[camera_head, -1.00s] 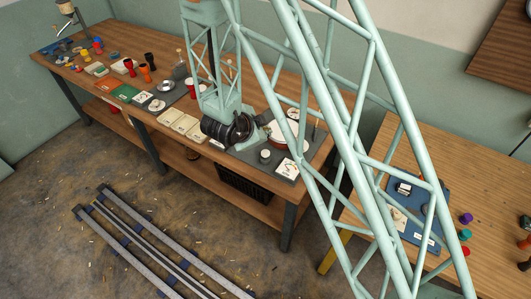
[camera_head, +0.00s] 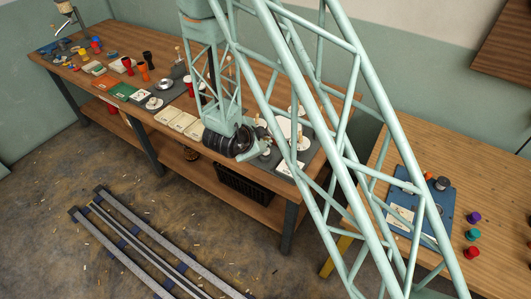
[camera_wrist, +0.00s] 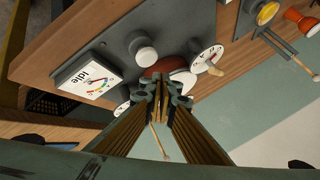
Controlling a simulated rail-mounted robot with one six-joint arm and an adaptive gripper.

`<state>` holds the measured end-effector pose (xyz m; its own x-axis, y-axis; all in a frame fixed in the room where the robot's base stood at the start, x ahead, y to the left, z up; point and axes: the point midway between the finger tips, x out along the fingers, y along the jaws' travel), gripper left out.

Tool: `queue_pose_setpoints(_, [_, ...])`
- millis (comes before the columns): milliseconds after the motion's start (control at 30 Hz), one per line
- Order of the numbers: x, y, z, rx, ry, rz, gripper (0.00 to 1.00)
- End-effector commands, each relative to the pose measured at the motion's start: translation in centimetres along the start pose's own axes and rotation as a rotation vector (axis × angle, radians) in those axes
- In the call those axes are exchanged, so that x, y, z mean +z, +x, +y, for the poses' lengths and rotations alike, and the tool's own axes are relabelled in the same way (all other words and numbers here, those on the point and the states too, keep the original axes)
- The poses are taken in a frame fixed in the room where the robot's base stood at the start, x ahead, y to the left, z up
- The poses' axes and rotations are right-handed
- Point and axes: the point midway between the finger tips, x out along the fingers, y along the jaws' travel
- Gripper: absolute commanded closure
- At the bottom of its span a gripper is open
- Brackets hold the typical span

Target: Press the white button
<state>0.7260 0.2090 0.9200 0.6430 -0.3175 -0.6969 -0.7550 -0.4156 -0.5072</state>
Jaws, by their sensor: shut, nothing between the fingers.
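In the head view my gripper (camera_head: 264,141) is small and hangs over the dark plate at the right end of the long bench. The button is hard to make out there, close to the gripper.
A round white dial (camera_wrist: 207,58) with a wooden pointer and a reddish-brown round thing (camera_wrist: 163,68) are near the fingertips. The long wooden bench (camera_head: 122,45) holds cards, cups and drum-shaped pieces. A second table (camera_head: 490,205) at right carries a blue board (camera_head: 436,205) and coloured knobs.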

Motion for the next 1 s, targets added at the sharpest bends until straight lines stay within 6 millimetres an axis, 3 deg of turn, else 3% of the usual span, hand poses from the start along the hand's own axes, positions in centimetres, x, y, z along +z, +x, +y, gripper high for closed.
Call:
queue_pose_setpoints(300, [0.70, 0.97, 0.68, 0.000, 0.000, 0.000, 1.00])
queue_pose_setpoints(1000, [0.74, 1.03, 0.73, 0.000, 0.000, 0.000, 1.00])
